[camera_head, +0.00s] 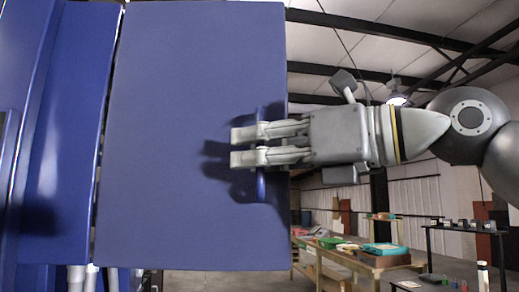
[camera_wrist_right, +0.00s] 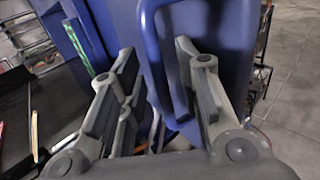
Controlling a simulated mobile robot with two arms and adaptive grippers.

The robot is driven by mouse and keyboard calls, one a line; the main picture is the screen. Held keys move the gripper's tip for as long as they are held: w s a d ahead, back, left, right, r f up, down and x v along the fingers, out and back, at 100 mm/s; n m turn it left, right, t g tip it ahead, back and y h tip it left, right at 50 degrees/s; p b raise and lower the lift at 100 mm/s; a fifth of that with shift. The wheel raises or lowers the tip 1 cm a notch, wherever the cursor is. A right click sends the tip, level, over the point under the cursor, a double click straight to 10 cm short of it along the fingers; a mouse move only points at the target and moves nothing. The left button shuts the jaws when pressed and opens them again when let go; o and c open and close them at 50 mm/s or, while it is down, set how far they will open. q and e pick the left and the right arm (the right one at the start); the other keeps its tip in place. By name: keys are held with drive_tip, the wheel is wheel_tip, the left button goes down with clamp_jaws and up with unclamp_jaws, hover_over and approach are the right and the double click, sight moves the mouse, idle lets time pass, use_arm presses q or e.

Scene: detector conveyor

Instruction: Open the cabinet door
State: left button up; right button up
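The cabinet door (camera_head: 180,100) is a large flat blue panel in the middle of the head view. Its left edge meets the blue cabinet body (camera_head: 62,140), and the room shows past its right and lower edges, so it looks swung out. A blue loop handle (camera_head: 261,185) stands near its right edge; it also shows in the wrist view (camera_wrist_right: 149,45). My right gripper (camera_head: 236,146) reaches in from the right at the handle. In the wrist view its fingers (camera_wrist_right: 155,55) are apart, one on each side of the handle bar, with gaps showing. My left gripper is not in view.
Wooden tables (camera_head: 375,259) with colored items stand beyond the door at the right. A dark table (camera_head: 462,229) with small objects is farther right. Open grey floor (camera_wrist_right: 295,105) shows at the right of the wrist view.

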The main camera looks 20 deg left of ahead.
drive_tip(key=s+d, duration=0.1)
drive_tip(key=d, duration=1.1)
drive_tip(key=shift+s, duration=0.3)
drive_tip(key=shift+a, duration=0.1)
